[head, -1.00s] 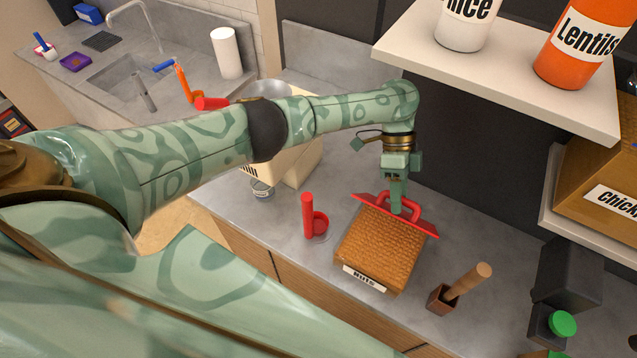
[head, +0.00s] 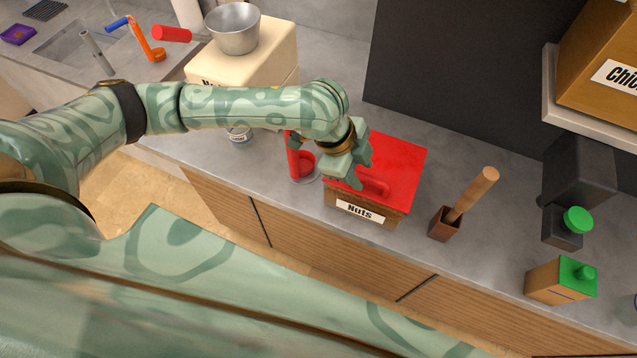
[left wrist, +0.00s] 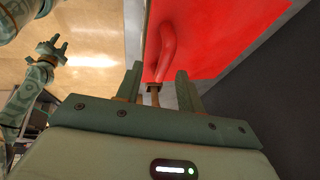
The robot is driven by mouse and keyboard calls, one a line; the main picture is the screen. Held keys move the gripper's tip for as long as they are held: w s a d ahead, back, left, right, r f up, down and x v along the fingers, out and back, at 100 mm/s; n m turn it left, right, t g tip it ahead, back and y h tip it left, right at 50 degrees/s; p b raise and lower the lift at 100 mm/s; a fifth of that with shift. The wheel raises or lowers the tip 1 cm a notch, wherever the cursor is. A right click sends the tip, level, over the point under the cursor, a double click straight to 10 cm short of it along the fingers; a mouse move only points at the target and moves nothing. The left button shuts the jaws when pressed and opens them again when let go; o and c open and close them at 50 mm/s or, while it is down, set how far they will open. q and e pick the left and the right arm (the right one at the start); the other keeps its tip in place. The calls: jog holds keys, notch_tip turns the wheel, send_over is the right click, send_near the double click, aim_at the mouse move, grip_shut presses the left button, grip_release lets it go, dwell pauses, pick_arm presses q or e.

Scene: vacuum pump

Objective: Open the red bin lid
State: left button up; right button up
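The red bin lid (head: 400,155) lies down over the brown bin labelled "Nuts" (head: 338,207), and the nuts inside are hidden. Its red handle (head: 374,187) is near the front edge; the handle also shows in the left wrist view (left wrist: 168,45). My left gripper (head: 359,168) is at the handle, over the left part of the lid. In the left wrist view its two fingers (left wrist: 158,88) stand apart, with the handle's end near the gap; contact is unclear. My right gripper (left wrist: 52,48) shows at the upper left of the left wrist view, fingers apart and empty.
A red scoop (head: 300,165) stands close to the bin's left. A wooden-handled tool in a brown holder (head: 445,223) stands to the right. A cream bin (head: 260,65) with a metal bowl (head: 233,30) is behind left.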

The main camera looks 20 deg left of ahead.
pick_arm(q)
notch_tip(320, 180, up, 11)
jog(key=p, duration=0.2)
send_over(323, 180)
jog(key=s+d, duration=0.1)
jog(key=d, duration=0.2)
jog(key=d+f+n+t+b, duration=0.1)
jog(key=f, duration=0.2)
jog(key=w+d+f+n+t+b, duration=0.1)
jog(key=f+n+t, duration=0.1)
jog(key=f, duration=0.2)
jog(key=d+f+n+t+b, duration=0.1)
jog(key=f+n+t, duration=0.1)
jog(key=f, duration=0.1)
jog(key=shift+w+d+f, duration=0.1)
jog(key=shift+w+f, duration=0.2)
jog(key=shift+s+a+f+n+t+y+b, duration=0.2)
jog(key=shift+s+a+f+n+y, duration=0.3)
jog(key=shift+a+f, duration=0.55)
jog(key=shift+s+a+f+n+t+y+b, duration=0.15)
jog(key=shift+s+a+f+n+y, duration=0.3)
jog(key=shift+a+f, duration=0.55)
jog(key=shift+s+a+f+n+t+y+b, duration=0.25)
jog(key=shift+a+f+n+y, duration=0.3)
jog(key=shift+a+f, duration=0.5)
jog(key=shift+a+r, duration=0.15)
